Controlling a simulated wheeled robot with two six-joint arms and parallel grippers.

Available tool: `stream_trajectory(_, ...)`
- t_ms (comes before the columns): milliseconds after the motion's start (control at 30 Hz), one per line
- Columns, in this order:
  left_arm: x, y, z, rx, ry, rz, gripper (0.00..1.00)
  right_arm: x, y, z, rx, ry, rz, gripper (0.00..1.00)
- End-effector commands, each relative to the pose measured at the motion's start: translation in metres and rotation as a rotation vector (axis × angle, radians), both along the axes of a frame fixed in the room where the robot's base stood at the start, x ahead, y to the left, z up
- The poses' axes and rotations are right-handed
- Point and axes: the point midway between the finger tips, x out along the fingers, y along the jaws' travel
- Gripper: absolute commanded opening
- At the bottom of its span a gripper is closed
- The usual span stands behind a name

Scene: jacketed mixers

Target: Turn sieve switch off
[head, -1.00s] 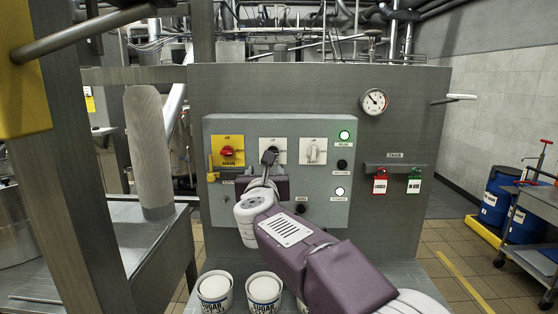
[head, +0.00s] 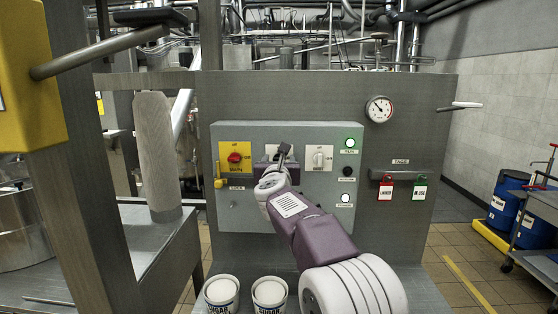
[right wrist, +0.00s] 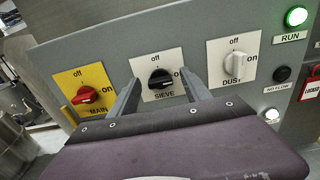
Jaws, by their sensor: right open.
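The sieve switch (right wrist: 161,79) is a black rotary knob on a white plate marked off, on and SIEVE, seen in the right wrist view between the red main switch and the white dust switch. In the head view my arm hides its knob. My right gripper (right wrist: 163,82) is open, with one finger on either side of the sieve plate; I cannot tell whether either finger touches the knob. In the head view the right gripper (head: 277,160) is in front of the middle of the panel. My left gripper is not in view.
The red main switch (head: 235,158) on yellow and the white dust switch (head: 318,158) flank the sieve switch closely. The green RUN lamp (head: 350,143) is lit. Red and green tags (head: 402,186) hang at right. Sugar tubs (head: 269,290) stand below the panel.

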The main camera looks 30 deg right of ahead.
Motion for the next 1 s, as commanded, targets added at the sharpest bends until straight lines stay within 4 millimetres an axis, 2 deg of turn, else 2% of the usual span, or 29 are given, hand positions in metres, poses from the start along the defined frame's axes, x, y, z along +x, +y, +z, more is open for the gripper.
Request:
stream_trajectory(33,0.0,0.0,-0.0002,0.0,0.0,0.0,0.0,-0.0001,0.0001,-0.0002,0.0,0.0,0.0,0.56)
stream_trajectory(67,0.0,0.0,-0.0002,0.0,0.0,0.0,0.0,-0.0002,0.0001,-0.0002,0.0,0.0,0.0,0.51)
stream_trajectory(200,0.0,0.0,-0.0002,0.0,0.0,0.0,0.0,-0.0002,0.0002,-0.0001,-0.001,0.001,0.0,0.12)
stream_trajectory(233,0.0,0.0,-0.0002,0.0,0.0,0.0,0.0,-0.0003,0.0003,-0.0001,-0.001,0.001,0.0,0.04)
stream_trajectory(267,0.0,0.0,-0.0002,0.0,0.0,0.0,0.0,-0.0003,0.0003,-0.0001,-0.001,0.001,0.0,0.0)
stream_trajectory(667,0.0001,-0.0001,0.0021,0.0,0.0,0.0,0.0,-0.0001,0.0008,0.0006,-0.073,0.045,0.0,0.0)
stream_trajectory(1000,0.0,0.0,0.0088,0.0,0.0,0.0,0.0,0.0005,0.0017,0.0007,-0.317,0.195,0.0,0.0)
